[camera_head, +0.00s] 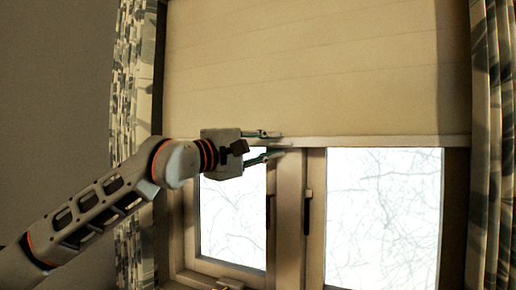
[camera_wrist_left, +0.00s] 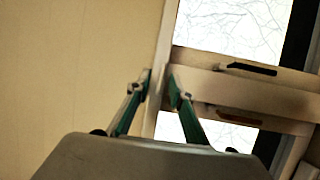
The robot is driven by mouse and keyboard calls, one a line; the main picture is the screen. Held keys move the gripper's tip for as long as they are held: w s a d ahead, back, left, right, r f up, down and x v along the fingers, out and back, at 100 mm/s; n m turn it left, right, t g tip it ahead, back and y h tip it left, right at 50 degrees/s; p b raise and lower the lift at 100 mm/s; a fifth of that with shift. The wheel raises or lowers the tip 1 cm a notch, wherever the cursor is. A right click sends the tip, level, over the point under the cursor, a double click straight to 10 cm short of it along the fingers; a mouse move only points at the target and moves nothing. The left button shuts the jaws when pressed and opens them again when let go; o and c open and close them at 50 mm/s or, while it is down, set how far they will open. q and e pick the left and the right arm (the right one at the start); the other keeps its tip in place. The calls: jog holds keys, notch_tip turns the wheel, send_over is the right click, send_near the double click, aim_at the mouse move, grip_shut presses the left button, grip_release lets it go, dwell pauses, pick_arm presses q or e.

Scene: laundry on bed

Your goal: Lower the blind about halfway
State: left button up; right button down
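The cream blind (camera_head: 320,70) covers the upper part of the window in the head view, and its pale bottom rail (camera_head: 380,141) hangs level across the frame. My left gripper (camera_head: 272,143) is at the rail, left of its middle, with one finger above and one below. In the left wrist view the fingertips (camera_wrist_left: 160,78) sit close on either side of the rail (camera_wrist_left: 162,55), and the blind fabric (camera_wrist_left: 80,60) fills the left side. The fingers look shut on the rail, though the contact is partly hidden. My right gripper is not in view.
Below the rail are two bright window panes (camera_head: 383,215) with a central post (camera_head: 289,215) and a dark handle (camera_head: 307,212). Patterned curtains hang at the left (camera_head: 133,90) and right (camera_head: 496,150). Open space lies in front of the lower window.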

pick_arm(q)
jog(key=v, duration=1.1)
jog(key=shift+s+a, duration=0.2)
jog(key=shift+a, duration=0.05)
